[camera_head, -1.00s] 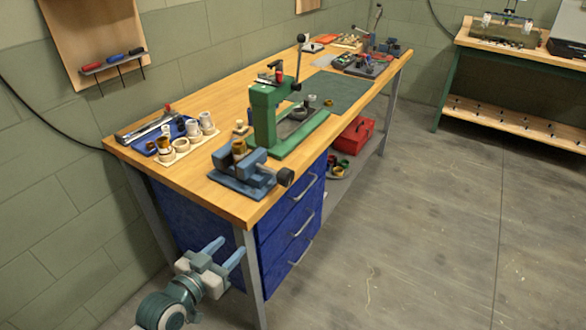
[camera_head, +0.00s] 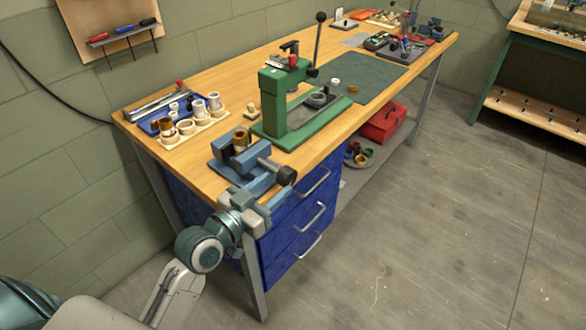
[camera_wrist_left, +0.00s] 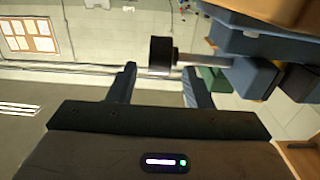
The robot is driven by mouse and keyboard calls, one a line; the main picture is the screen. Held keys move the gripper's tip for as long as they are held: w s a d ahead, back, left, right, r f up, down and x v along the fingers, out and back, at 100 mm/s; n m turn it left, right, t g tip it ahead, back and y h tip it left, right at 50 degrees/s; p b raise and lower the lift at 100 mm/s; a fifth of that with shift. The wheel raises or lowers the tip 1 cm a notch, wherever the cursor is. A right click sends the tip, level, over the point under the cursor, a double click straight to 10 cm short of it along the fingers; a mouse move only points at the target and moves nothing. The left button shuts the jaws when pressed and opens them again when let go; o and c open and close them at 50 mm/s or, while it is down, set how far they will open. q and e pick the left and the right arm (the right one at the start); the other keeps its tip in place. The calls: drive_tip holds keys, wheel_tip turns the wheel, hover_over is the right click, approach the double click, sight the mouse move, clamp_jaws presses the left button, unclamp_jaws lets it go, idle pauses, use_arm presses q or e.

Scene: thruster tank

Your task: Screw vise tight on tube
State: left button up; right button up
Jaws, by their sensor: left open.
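The blue vise (camera_head: 262,158) stands on the front corner of the workbench, with a brown tube (camera_head: 241,137) upright between its jaws. Its screw ends in a black knob (camera_head: 286,175) that sticks out past the bench edge. My left gripper (camera_head: 268,200) is open just below and in front of the knob. In the left wrist view, the black knob (camera_wrist_left: 161,55) and its grey screw rod lie just beyond the tips of my left gripper (camera_wrist_left: 160,80), roughly between the fingers. No grip on the knob shows. My right gripper is not seen.
A green press (camera_head: 285,95) with a tall lever stands behind the vise. A wooden holder (camera_head: 195,128) with several tubes lies at the left. Blue drawers (camera_head: 300,210) with handles are below the bench edge. The floor at the right is clear.

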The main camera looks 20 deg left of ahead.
sight(291, 171)
use_arm(q)
drive_tip(key=p+x, duration=0.1)
drive_tip(key=x, duration=0.6)
drive_tip(key=shift+f, duration=0.1)
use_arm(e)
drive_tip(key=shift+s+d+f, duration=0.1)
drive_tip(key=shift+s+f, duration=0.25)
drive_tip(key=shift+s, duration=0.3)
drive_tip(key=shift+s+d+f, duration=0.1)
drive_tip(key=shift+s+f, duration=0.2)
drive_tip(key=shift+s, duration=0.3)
use_arm(q)
drive_tip(key=c, duration=0.6)
drive_tip(key=shift+a+f, duration=0.1)
drive_tip(key=shift+c, duration=1.1)
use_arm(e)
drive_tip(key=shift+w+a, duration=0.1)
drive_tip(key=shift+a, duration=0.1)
